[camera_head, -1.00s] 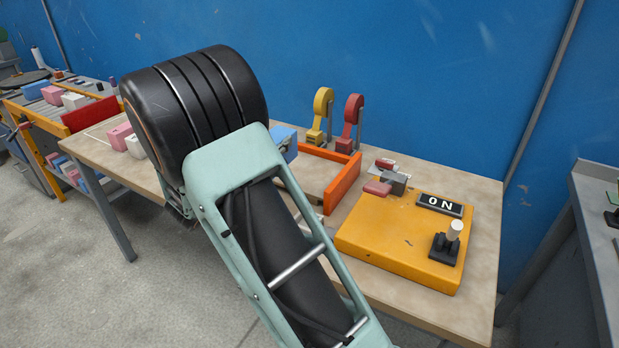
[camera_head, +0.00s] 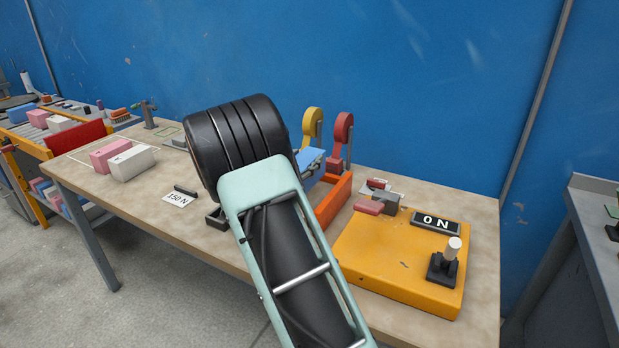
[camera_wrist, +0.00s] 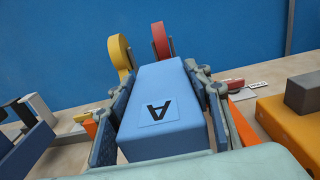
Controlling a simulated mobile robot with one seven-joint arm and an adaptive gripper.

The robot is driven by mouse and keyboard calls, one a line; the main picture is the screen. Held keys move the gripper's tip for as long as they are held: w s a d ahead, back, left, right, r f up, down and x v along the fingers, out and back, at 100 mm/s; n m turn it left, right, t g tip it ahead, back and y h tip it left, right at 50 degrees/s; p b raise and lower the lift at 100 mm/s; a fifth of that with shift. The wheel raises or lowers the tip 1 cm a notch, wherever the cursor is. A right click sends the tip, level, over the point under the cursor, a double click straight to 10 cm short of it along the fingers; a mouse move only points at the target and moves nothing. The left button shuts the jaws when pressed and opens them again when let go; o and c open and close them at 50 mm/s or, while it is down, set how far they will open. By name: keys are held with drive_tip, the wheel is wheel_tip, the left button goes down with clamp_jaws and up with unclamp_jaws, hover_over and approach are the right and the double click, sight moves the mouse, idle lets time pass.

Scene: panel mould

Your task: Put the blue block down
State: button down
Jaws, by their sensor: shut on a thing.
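The blue block (camera_wrist: 162,85), marked with a dark letter A on a lighter square, fills the middle of the wrist view. My gripper (camera_wrist: 165,100) is shut on it, with one finger along each side. In the head view the blue block (camera_head: 311,159) shows only in part behind my arm, by the orange frame (camera_head: 333,200). My gripper is mostly hidden there. I cannot tell whether the block's underside touches anything.
A yellow clamp (camera_head: 312,128) and a red clamp (camera_head: 343,132) stand behind the block. A yellow-orange panel (camera_head: 395,262) with an ON sign and a lever is at the right. Pink (camera_head: 110,156) and white (camera_head: 133,163) blocks lie at the table's left.

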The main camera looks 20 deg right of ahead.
drive_tip(key=shift+w+d+f, duration=0.15)
drive_tip(key=shift+d+f, duration=0.5)
drive_tip(key=shift+d, duration=0.05)
drive_tip(key=f, duration=0.3)
drive_tip(key=shift+w+d+f+b, duration=0.1)
drive_tip(key=shift+d+b, duration=0.25)
drive_tip(key=shift+b, duration=0.05)
drive_tip(key=shift+f, duration=0.2)
drive_tip(key=shift+f, duration=0.2)
drive_tip(key=c, duration=1)
unclamp_jaws()
drive_tip(key=shift+a, duration=0.1)
